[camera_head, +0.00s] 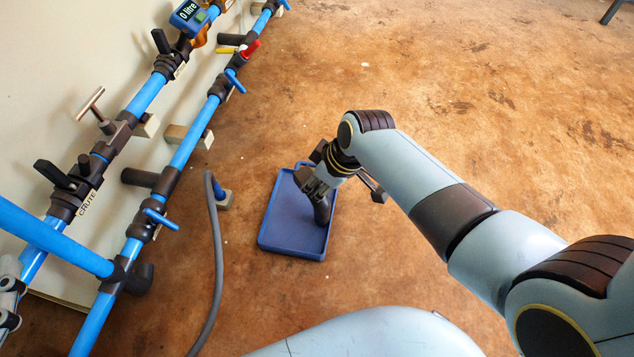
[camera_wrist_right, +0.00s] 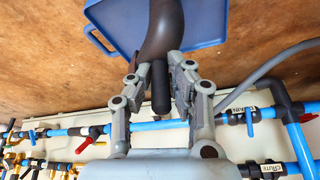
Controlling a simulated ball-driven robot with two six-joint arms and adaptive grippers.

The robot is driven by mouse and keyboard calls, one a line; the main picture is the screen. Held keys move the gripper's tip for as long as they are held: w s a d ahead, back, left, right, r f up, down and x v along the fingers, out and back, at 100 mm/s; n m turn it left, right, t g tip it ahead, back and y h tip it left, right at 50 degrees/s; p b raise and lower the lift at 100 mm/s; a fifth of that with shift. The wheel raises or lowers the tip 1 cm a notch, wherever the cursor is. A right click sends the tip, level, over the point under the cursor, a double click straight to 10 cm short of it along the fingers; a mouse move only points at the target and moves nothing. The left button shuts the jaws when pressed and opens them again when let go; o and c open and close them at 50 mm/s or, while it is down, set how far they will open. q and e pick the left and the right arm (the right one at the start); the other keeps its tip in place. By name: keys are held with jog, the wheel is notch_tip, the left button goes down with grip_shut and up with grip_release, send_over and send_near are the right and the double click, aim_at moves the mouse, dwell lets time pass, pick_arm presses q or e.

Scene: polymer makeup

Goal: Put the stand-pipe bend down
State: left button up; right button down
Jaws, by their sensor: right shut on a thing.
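My right gripper (camera_head: 317,184) is over the blue tray (camera_head: 282,235) on the floor. It is shut on the stand-pipe bend (camera_head: 322,211), a dark grey curved pipe piece. In the right wrist view the bend (camera_wrist_right: 164,32) rises from between the two fingers (camera_wrist_right: 160,80) and curves over the tray (camera_wrist_right: 208,22). Its lower end shows between the fingers. In the head view the gripper hides part of the bend. I cannot tell whether the bend touches the tray's floor. My left gripper is not in view.
Blue pipes (camera_head: 190,142) with dark fittings and valves run along the pale wall board on the left. A grey hose (camera_head: 218,265) curves across the floor between them and the tray.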

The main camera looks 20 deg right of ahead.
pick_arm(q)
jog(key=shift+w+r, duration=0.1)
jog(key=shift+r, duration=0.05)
pick_arm(e)
jog(key=shift+f, duration=0.15)
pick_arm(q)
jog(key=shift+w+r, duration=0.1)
pick_arm(e)
jog(key=c, duration=1.2)
grip_release()
jog(key=shift+c, duration=0.2)
